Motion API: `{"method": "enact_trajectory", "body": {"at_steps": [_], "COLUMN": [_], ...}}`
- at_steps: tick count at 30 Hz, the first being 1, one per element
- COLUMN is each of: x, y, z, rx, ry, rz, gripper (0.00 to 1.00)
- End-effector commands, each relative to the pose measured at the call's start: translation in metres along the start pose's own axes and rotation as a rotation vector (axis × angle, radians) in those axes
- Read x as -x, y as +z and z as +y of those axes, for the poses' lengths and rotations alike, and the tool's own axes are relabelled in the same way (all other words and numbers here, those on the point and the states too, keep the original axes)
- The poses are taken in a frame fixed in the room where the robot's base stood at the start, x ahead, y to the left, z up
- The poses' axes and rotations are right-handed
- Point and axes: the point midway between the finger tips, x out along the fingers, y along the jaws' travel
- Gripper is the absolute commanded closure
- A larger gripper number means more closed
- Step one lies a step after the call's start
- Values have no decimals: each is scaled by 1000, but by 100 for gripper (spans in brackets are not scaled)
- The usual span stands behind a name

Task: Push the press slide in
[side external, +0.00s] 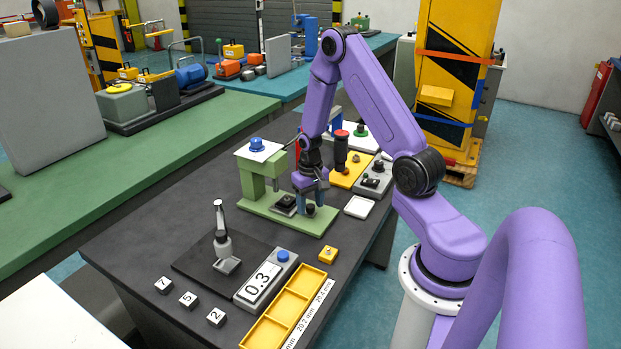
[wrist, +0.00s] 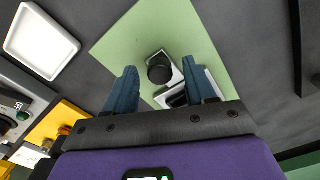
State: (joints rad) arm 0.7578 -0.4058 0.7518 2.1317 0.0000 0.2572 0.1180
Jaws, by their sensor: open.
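The green press (side external: 262,172) stands on a light green base plate (side external: 300,222), with a white top and a blue knob (side external: 257,142). A dark block on a pale metal piece (side external: 285,204) sits on the plate under the press head. The press slide's round black knob (side external: 310,211) is at the plate's right side, and it also shows in the wrist view (wrist: 160,70). My gripper (wrist: 159,64) is open and empty, pointing down at the knob. Its blue fingers appear on either side of the knob in the wrist view. Whether they touch it cannot be told.
A white tray (side external: 359,207) lies right of the plate. A yellow base (side external: 350,170) with a black column and a grey control box (side external: 375,180) stand behind it. A small yellow block (side external: 327,254), a yellow tray (side external: 285,310) and a gauge on a dark mat are in front.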

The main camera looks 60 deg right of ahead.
Motion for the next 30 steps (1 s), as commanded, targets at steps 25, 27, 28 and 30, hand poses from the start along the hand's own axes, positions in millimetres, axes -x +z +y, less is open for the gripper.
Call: {"method": "enact_trajectory", "body": {"at_steps": [25,27,28,30], "x": [137,147,151,158], "y": [-1,-1,-1,-1], "z": [0,0,0,0], "rx": [1,1,1,1], "ry": [0,0,0,0], "rz": [6,5,5,3], "gripper": [45,45,45,45]}}
